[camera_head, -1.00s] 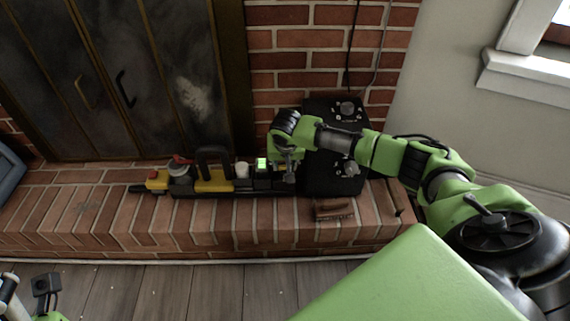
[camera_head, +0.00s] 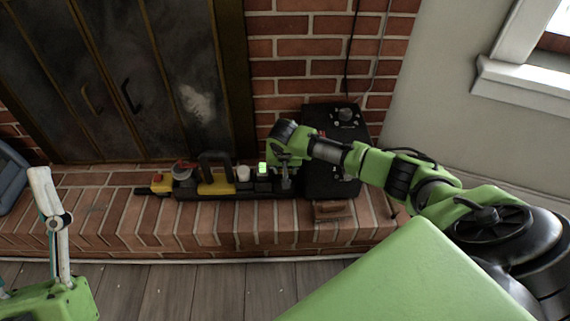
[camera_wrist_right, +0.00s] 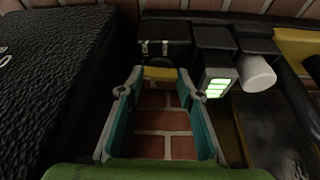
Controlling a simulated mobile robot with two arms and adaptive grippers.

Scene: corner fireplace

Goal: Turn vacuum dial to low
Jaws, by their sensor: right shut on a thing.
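A long black and yellow device (camera_head: 217,187), which looks like the vacuum, lies along the brick hearth. It carries a red part (camera_head: 184,164), a white knob (camera_head: 243,173) and a lit green display (camera_head: 263,168); the display (camera_wrist_right: 217,86) and white knob (camera_wrist_right: 256,73) also show in the right wrist view. My right gripper (camera_head: 285,182) is at the device's right end. In the wrist view its fingertips (camera_wrist_right: 160,76) are shut on a small yellow part (camera_wrist_right: 160,72) below a black box. I cannot tell whether this is the dial. My left gripper (camera_head: 45,195) is raised at the left, seen edge-on.
A black panel with knobs (camera_head: 318,115) stands against the brick wall, close to my right gripper. A brown block (camera_head: 332,210) lies on the hearth in front of it. The fireplace doors (camera_head: 130,80) are behind.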

